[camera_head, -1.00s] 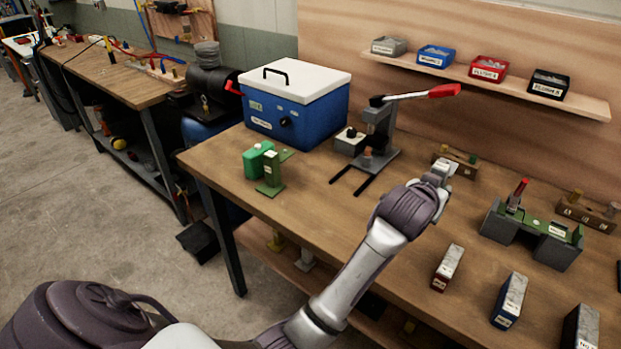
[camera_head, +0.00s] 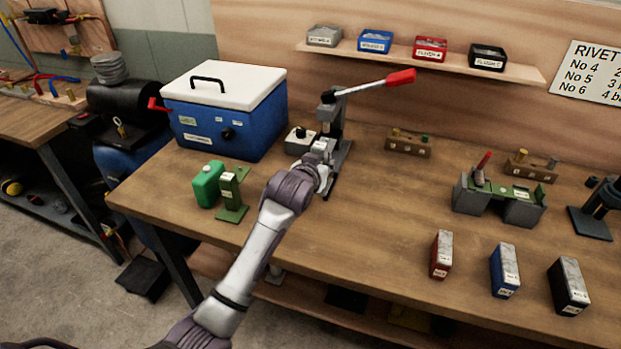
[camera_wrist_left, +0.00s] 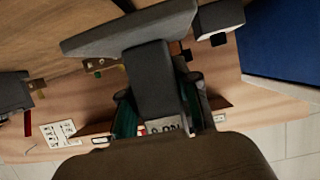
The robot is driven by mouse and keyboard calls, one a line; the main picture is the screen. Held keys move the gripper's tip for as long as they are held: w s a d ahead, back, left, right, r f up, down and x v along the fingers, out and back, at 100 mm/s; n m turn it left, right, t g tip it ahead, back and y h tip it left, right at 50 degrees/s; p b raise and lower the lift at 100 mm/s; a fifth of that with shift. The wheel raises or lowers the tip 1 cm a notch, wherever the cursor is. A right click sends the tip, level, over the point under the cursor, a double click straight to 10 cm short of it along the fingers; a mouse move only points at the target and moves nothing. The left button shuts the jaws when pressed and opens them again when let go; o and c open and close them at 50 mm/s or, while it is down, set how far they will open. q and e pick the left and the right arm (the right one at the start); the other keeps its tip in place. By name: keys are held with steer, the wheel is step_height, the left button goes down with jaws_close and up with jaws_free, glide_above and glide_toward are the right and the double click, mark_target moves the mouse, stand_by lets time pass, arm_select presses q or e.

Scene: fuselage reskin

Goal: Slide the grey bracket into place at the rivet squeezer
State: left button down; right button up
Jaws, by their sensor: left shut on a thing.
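The rivet squeezer (camera_head: 331,115) stands on the bench beside the blue box, its red-handled lever (camera_head: 400,78) reaching up and to the right. My left gripper (camera_head: 320,152) is in front of its base and covers part of it. In the left wrist view, my gripper (camera_wrist_left: 160,103) is shut on the grey bracket (camera_wrist_left: 155,75), whose upright is between the fingers and whose wide plate sticks out beyond them. The bracket hides most of the squeezer there, so I cannot tell whether they touch. My right gripper is not in view.
A blue box with white lid (camera_head: 232,115) stands behind left. A small grey box (camera_head: 300,139) adjoins the squeezer. A green-topped fixture (camera_head: 500,198) stands right. The bench between is clear.

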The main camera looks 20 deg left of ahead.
arm_select(q)
steer(key=shift+s+a+f, duration=0.1)
steer(key=shift+a+f, duration=0.15)
steer(key=shift+a, duration=0.3)
steer(key=shift+a+f, duration=0.25)
steer(key=shift+a, duration=0.25)
steer(key=shift+a+f, duration=0.1)
steer(key=shift+f, duration=0.1)
steer(key=shift+f+p, duration=0.3)
steer(key=shift+f, duration=1.65)
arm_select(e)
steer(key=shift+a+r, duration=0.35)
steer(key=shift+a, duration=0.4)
arm_select(q)
steer(key=shift+f, duration=0.1)
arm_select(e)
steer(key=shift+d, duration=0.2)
arm_select(q)
steer(key=c, duration=0.8)
jaws_free()
steer(key=shift+c, duration=0.2)
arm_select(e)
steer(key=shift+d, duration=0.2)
